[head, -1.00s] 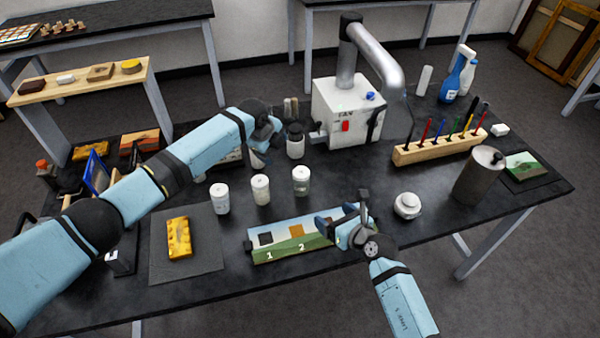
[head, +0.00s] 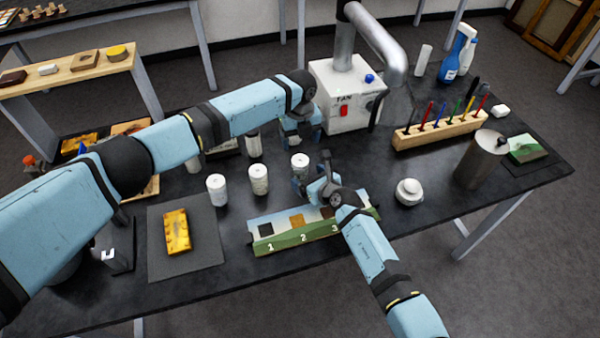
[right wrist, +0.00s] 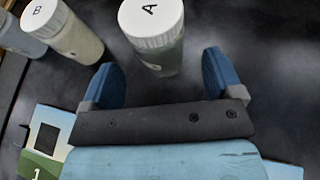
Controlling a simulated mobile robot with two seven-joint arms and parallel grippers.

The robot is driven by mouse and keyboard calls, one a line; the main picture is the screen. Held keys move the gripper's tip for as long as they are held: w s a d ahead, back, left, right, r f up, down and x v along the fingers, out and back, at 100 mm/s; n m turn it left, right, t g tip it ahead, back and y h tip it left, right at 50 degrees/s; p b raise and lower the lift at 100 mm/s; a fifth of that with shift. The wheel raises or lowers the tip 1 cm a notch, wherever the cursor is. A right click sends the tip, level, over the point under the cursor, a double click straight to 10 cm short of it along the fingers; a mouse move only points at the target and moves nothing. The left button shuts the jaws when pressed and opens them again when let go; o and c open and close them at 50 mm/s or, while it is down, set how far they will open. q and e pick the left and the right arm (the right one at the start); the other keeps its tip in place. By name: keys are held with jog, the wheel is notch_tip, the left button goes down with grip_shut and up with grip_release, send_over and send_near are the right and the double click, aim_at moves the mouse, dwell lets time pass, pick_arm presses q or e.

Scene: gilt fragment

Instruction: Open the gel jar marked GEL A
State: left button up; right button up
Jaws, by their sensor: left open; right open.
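The GEL A jar, a white-lidded jar marked A (right wrist: 155,35), stands upright just past my right gripper's fingertips in the right wrist view, roughly centred between them. In the head view it is the rightmost of three white-lidded jars (head: 300,162). My right gripper (head: 309,178) is open and empty, low in front of it; its two blue fingers also show in the right wrist view (right wrist: 160,62). My left gripper (head: 293,138) is open, pointing down behind jar A, near the white box; its fingertips are partly unclear. The jar's lid is on.
Jar B (right wrist: 72,32) stands left of jar A, with a third jar (head: 217,190) beyond. A numbered painted panel (head: 285,240) lies in front. A white machine (head: 345,95) stands behind. A round white container (head: 408,192) is to the right, with clear table around it.

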aim_at(305, 175)
jog(key=shift+x, duration=1.65)
